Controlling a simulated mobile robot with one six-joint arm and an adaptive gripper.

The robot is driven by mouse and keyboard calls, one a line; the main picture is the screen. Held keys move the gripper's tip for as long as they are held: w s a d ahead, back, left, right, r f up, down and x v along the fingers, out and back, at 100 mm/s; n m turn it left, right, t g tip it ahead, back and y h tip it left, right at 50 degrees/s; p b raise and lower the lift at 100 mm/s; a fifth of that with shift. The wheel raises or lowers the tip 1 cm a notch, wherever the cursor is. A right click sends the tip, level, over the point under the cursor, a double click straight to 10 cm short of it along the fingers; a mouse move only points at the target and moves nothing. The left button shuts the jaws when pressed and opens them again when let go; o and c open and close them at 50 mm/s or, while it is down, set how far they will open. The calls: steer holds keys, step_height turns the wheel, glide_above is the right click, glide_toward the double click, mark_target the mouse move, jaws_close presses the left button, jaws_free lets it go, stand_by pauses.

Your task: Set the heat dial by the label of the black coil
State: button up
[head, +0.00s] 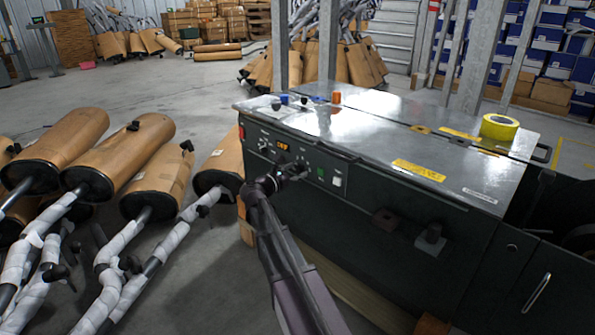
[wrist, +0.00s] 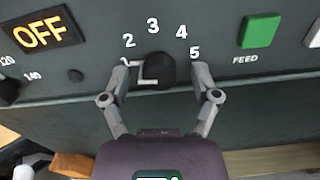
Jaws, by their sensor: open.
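The heat dial is a black round knob (wrist: 157,70) with the numbers 1 to 5 arched over it on the dark panel. A pale mark shows on its left side, near the 1. My gripper (wrist: 162,76) is open, with one finger on each side of the knob; I cannot tell if they touch it. In the head view my gripper (head: 281,177) is at the machine's front panel and hides the dial. Small coil-like things lie on the machine's top: a blue one (head: 284,99), an orange one (head: 336,97) and a dark one (head: 276,106). No label is readable.
An orange display (wrist: 45,33) reads OFF. A green button (wrist: 260,30) marked FEED is to the right of the dial. A yellow tape roll (head: 500,127) lies on the machine's top (head: 375,125). Wrapped mufflers (head: 157,183) crowd the floor at left.

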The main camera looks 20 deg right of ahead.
steer(key=shift+w+d, duration=0.1)
steer(key=shift+d, duration=0.15)
jaws_close()
